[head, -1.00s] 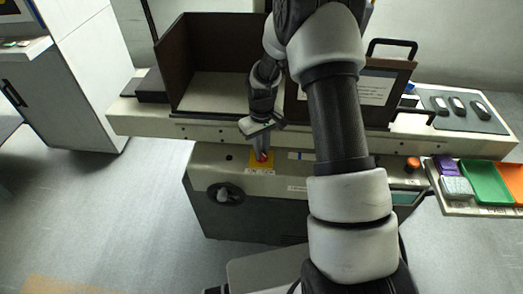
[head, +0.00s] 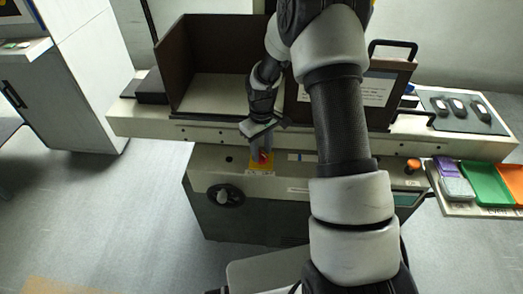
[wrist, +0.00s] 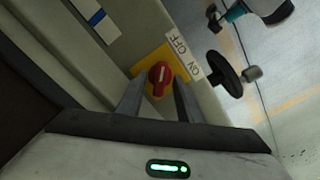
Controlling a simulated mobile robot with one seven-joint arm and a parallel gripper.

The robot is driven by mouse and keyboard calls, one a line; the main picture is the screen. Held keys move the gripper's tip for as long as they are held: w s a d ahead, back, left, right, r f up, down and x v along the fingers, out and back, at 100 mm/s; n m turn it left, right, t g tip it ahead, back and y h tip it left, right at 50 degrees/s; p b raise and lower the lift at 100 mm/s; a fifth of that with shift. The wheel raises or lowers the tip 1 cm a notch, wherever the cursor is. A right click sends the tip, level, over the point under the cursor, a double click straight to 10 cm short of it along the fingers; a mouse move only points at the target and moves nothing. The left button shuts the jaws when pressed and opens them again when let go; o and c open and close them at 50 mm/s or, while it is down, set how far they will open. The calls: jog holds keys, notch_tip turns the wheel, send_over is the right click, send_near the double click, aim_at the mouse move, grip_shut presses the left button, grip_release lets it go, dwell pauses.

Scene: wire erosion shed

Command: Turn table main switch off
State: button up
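The main switch is a red rotary knob (wrist: 159,76) on a yellow plate (wrist: 150,62), with a white ON/OFF label (wrist: 186,55) beside it. The white mark on the knob shows in the wrist view. In the head view the yellow plate (head: 260,168) sits on the front top of the machine, and the knob (head: 264,157) is partly hidden by my gripper. My gripper (wrist: 158,88) is open, with one finger on each side of the knob. I cannot tell whether the fingers touch it.
A black handwheel (head: 226,195) is on the machine's front, left of the switch. An orange button (head: 412,164) is further right. A dark-walled enclosure (head: 182,75) stands behind. Coloured trays (head: 484,181) sit at the far right. Open floor lies at the left.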

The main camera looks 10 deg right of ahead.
notch_tip(320, 180, up, 17)
jog(key=p, duration=0.1)
jog(key=shift+r, duration=0.2)
dwell(0.4)
dwell(0.3)
notch_tip(320, 180, up, 11)
jog(key=m+t+p, duration=0.1)
jog(key=p, duration=0.2)
send_over(261, 153)
jog(key=s, duration=0.5)
jog(key=s+r+m+t+p, duration=0.1)
jog(key=s+r+t+p, duration=0.1)
jog(key=s+r, duration=0.5)
jog(key=s+r+m+t+p, duration=0.1)
jog(key=s+r, duration=0.2)
jog(key=s, duration=0.4)
jog(key=s+r+m+t+p, duration=0.1)
jog(key=s+r+m+p, duration=0.1)
jog(key=s+r, duration=0.2)
jog(key=s, duration=0.3)
jog(key=shift+s+m+t, duration=0.2)
jog(key=shift+m+t, duration=0.1)
